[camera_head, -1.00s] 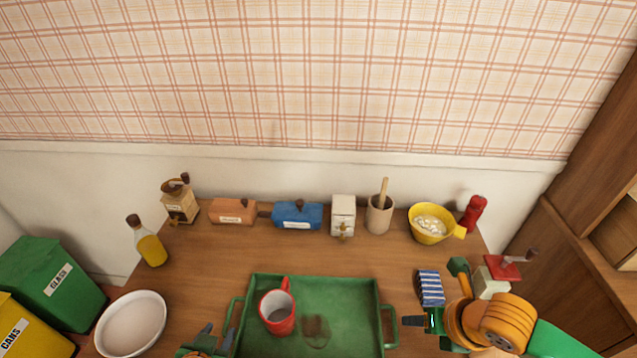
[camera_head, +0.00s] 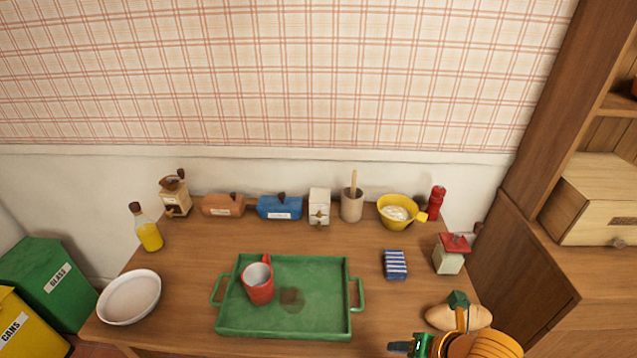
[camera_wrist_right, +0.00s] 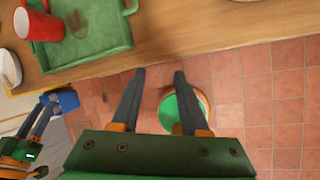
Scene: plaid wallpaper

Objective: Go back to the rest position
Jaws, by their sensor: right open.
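My right gripper (camera_head: 408,346) is low at the bottom of the head view, right of the green tray, with its orange arm behind it. In the right wrist view, the right gripper (camera_wrist_right: 159,78) is open and empty. Its two dark fingers are apart above the tiled floor, outside the table's edge. A green and dark part, seemingly my left gripper (camera_wrist_right: 38,118), shows at the left of the right wrist view. The head view does not show the left gripper.
A green tray (camera_head: 226,325) on the table (camera_head: 185,300) holds a red mug (camera_head: 259,287). A white bowl (camera_head: 130,297) is left, a striped blue block (camera_head: 395,265) right. A tan oval object (camera_head: 440,317) lies near my right arm. Jars and mills line the back.

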